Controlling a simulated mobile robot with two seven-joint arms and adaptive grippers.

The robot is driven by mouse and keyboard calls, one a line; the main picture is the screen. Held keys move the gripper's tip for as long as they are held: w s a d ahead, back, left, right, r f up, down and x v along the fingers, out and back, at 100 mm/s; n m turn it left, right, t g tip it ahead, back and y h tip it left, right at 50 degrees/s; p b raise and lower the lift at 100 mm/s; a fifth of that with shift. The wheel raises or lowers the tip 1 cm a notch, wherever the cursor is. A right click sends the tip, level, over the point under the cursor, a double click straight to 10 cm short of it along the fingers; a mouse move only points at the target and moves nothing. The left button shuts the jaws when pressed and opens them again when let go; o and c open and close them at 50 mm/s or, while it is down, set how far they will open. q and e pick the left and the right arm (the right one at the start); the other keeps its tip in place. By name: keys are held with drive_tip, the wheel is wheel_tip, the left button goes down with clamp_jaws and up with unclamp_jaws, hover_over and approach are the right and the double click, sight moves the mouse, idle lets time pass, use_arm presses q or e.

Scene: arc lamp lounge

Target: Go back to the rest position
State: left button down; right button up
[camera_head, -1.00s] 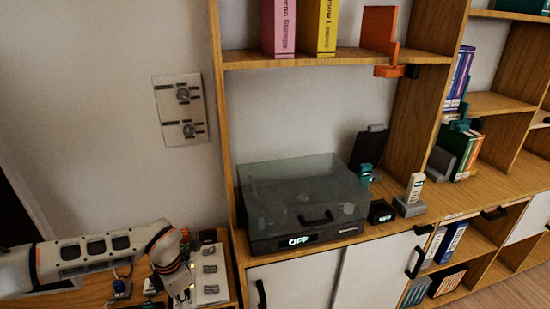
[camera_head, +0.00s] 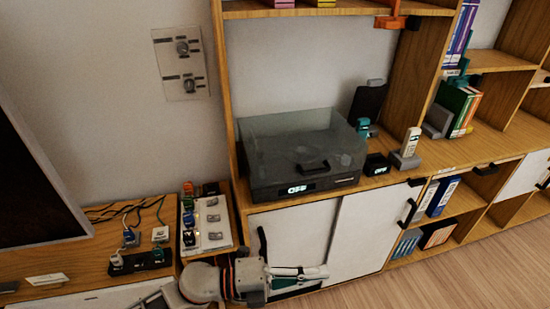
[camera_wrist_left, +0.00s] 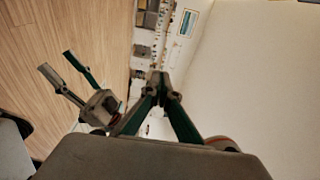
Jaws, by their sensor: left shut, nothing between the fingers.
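My left arm comes in along the bottom of the head view. Its gripper (camera_head: 318,272) points right, low in front of the white cabinet doors, with nothing held. In the left wrist view its fingertips (camera_wrist_left: 160,80) meet and are shut on nothing. My right gripper (camera_wrist_left: 54,60) shows at the left of the wrist view, its two fingers apart and empty above the wood floor. It does not show in the head view.
A cordless phone (camera_head: 411,142) stands right. Open floor (camera_head: 440,280) lies at the lower right.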

use_arm(q)
drive_tip(key=w+a+f+n+t+y, duration=0.35)
drive_tip(key=a+n+t, duration=0.35)
drive_tip(key=n, duration=0.4)
drive_tip(key=w+a+f+n+t+y, duration=0.3)
drive_tip(key=a+n+t+y, duration=0.25)
drive_tip(key=a+n, duration=0.35)
drive_tip(key=s+a+f+n+g+y, duration=0.4)
drive_tip(key=s+a+f+n+y, duration=0.2)
drive_tip(key=s+a+f+n, duration=0.4)
drive_tip(key=s+a+f, duration=0.1)
drive_tip(key=a+f, duration=0.2)
drive_tip(key=f, duration=0.2)
drive_tip(key=shift+f, duration=0.15)
